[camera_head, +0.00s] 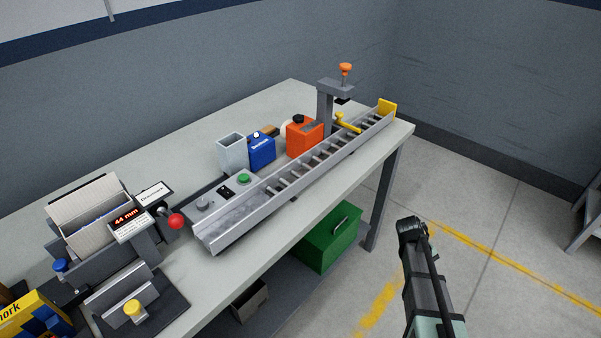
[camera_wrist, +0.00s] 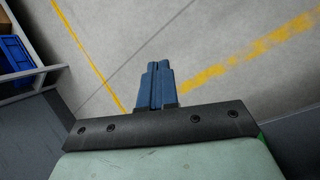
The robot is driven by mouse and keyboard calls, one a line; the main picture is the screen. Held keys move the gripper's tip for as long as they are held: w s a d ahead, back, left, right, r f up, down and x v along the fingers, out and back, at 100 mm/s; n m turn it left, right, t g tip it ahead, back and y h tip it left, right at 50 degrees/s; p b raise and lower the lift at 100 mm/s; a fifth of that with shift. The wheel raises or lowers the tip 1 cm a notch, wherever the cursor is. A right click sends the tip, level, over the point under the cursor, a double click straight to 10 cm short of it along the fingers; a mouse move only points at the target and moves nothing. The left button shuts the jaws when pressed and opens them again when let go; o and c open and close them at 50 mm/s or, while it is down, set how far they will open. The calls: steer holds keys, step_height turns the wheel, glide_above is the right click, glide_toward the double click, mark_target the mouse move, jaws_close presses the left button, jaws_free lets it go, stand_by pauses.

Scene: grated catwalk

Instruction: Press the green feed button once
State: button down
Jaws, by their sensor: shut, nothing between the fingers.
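A grey knob and a small black switch are on the same panel. My gripper shows in the wrist view (camera_wrist: 157,85), its blue fingers shut together and empty, over bare floor. In the head view my arm is at the lower right, in front of the bench and well apart from the button; the fingers cannot be made out there. The button is not in the wrist view.
The conveyor track (camera_head: 300,176) runs along the bench's front. An orange box (camera_head: 304,137), a blue box (camera_head: 262,151) and a grey bin (camera_head: 232,153) stand behind it. A red ball knob (camera_head: 176,221) sticks up left of the panel. A green box (camera_head: 328,238) is below.

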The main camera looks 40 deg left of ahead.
steer(key=a+r+n+t, duration=0.2)
steer(key=a+r, duration=0.8)
steer(key=a+r+n+t, duration=0.2)
steer(key=a+r, duration=0.8)
steer(key=a+r+n+t+y, duration=0.1)
steer(key=a+r+n+t, duration=0.1)
steer(key=a+r, duration=0.8)
steer(key=shift+s+a+r+n, duration=0.25)
steer(key=shift+a+n, duration=0.05)
steer(key=shift+a, duration=0.1)
steer(key=s+a+r+n+t+y, duration=0.15)
steer(key=s+a+r+n, duration=0.25)
steer(key=s+a+r, duration=0.55)
steer(key=r+n+y, duration=0.1)
steer(key=n+y, duration=0.3)
steer(key=n, duration=0.2)
glide_above(241, 179)
steer(key=shift+w+f, duration=0.1)
steer(key=shift+f, duration=4.35)
steer(key=shift+f, duration=0.15)
